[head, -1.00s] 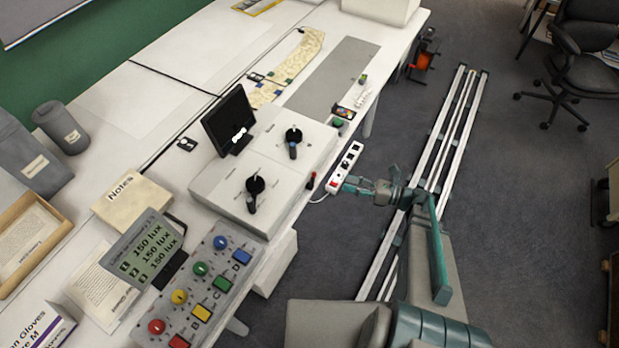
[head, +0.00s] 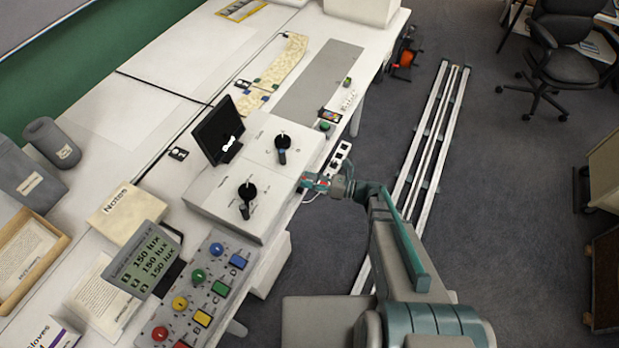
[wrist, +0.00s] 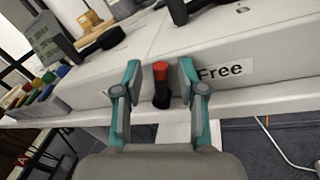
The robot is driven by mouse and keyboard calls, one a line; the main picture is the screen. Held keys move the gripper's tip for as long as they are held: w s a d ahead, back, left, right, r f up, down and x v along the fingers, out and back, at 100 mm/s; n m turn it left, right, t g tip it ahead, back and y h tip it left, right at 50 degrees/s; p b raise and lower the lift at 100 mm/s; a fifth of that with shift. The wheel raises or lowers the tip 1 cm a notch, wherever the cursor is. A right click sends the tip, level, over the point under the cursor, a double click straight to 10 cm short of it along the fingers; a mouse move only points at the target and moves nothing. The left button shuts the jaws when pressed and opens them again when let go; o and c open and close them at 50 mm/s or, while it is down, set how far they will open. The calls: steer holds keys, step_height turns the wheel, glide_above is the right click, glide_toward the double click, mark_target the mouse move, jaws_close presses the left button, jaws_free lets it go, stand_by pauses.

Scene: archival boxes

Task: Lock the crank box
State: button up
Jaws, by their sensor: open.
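The crank box is a pale grey box (head: 215,205) on the bench in the head view. Two black dials with crank handles sit on its top: one nearer (head: 246,195), one farther (head: 282,143). In the wrist view, a short black lever with a red top (wrist: 161,72) stands upright at the box's front face, left of a "Free" label (wrist: 223,72). My gripper (wrist: 160,80) is open, its teal and grey fingers on either side of the lever. I cannot tell whether they touch it.
A small dark screen (head: 217,130) stands behind the box. A panel of coloured buttons (head: 205,290) and a lux display (head: 147,260) are nearer on the bench. A white power strip (head: 340,158) is beside my gripper.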

jaws_close()
stand_by(0.3)
